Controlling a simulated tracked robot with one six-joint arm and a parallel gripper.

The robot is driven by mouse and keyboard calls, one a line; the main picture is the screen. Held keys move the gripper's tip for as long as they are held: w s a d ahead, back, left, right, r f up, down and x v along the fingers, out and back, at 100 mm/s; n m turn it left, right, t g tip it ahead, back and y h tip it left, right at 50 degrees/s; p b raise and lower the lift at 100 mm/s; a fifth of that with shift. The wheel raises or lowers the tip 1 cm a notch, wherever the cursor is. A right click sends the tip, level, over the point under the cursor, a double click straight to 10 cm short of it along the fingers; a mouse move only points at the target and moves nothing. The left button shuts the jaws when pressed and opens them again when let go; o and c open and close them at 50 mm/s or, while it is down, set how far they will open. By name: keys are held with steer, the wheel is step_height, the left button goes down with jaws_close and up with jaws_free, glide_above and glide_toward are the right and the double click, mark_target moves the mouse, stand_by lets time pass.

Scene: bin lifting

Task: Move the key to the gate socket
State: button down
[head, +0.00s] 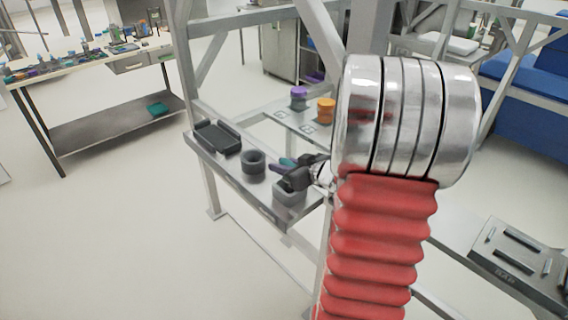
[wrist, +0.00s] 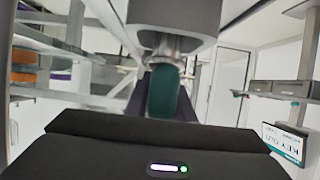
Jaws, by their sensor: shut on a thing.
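My gripper (head: 283,166) is shut on a teal piece, which I take to be the key (head: 287,162). In the wrist view the teal key (wrist: 163,92) stands between the dark purple fingers. Its far end lies near a metal fitting under a grey cylinder; I cannot tell whether they touch. In the head view my gripper is above a grey block with a recess (head: 290,194) at the right end of the metal shelf. A dark round ring socket (head: 253,161) is left of it. I cannot tell which one is the gate socket.
A black tray (head: 217,136) lies at the shelf's left end. Purple (head: 298,97) and orange (head: 326,110) pieces stand on a plate behind. Frame posts rise around the shelf. A white sign (wrist: 284,142) starting "KEY" is at right in the wrist view.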

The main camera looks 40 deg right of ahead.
steer(key=shift+f, duration=0.45)
stand_by(0.3)
steer(key=c, duration=1.4)
jaws_free()
steer(key=shift+c, duration=0.2)
steer(key=shift+o, duration=0.3)
steer(key=o, duration=0.5)
steer(key=shift+r, duration=4.5)
